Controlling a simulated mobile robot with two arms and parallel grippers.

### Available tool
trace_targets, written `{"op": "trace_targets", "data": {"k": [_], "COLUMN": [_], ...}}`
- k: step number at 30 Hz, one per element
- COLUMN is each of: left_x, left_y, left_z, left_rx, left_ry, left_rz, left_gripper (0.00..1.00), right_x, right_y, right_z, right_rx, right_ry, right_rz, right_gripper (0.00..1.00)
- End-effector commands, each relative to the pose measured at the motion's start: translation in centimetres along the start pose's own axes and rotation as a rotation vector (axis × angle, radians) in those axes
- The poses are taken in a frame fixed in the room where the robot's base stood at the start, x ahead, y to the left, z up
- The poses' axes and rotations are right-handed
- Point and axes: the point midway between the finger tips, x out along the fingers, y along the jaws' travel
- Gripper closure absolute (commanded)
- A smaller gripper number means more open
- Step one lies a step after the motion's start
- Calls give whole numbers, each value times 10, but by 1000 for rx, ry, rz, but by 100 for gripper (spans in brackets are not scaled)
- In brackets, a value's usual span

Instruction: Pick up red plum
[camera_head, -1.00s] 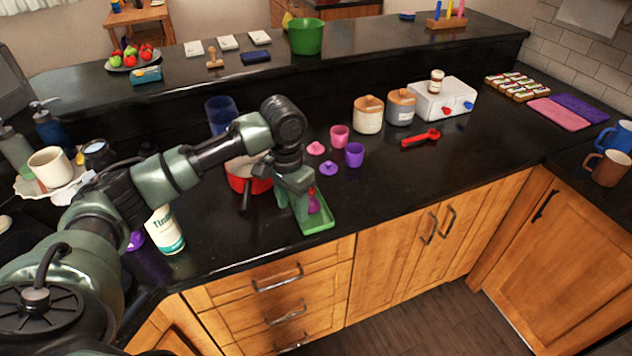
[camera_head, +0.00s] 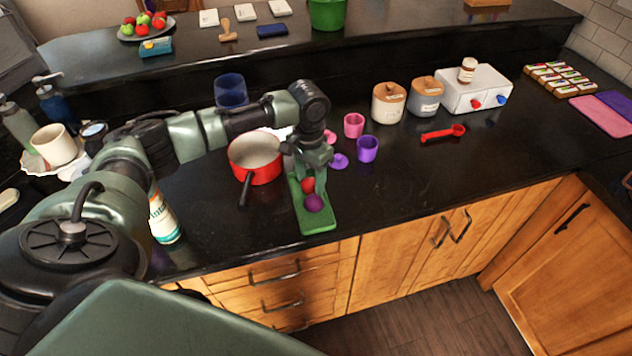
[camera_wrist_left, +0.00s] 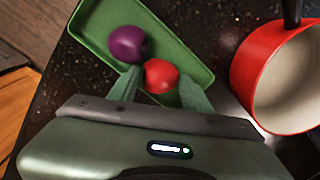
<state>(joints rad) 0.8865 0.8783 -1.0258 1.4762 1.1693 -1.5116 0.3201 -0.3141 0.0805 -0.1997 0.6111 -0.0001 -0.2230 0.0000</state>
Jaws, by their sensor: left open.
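A red plum (camera_head: 308,185) lies in a green tray (camera_head: 318,221) on the dark counter, touching or close beside a purple plum (camera_head: 314,203). My left gripper (camera_head: 305,178) points down over the tray's far part. In the left wrist view, the red plum (camera_wrist_left: 160,76) sits between the two green fingertips of my left gripper (camera_wrist_left: 158,86), which are apart. The purple plum (camera_wrist_left: 127,43) lies just beyond the fingers, toward the left. My right gripper is not in view.
A red pot (camera_head: 256,160) stands just left of the tray, its dark handle toward the counter's front. A white-and-green container (camera_head: 162,218) stands further left. Pink (camera_head: 354,125) and purple (camera_head: 367,149) cups are to the right.

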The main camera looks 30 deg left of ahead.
Motion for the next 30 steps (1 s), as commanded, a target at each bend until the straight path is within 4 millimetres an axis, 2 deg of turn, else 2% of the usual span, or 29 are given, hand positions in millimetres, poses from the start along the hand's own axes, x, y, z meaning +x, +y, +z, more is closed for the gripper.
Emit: {"op": "trace_targets", "data": {"k": [3,8,9,13,14,18,23,26,30], "left_x": [6,6,6,6,6,6,4,-3,-21], "left_y": [0,0,0,0,0,0,0,0,0], "left_z": [0,0,0,0,0,0,0,0,-1], "left_rx": [1,2,2,1,1,1,1,0,2], "left_ry": [1,1,1,1,1,1,1,2,5], "left_rz": [0,0,0,0,0,0,0,0,1], "left_gripper": [51,51,57,93,97,97,97,97,97], "right_x": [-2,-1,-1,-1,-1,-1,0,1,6], "right_y": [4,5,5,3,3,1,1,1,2], "right_z": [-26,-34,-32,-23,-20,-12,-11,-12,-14], "right_rx": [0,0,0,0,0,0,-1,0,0], "right_ry": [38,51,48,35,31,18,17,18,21], "right_rz": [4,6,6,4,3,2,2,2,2], "right_gripper": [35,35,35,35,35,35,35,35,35]}}
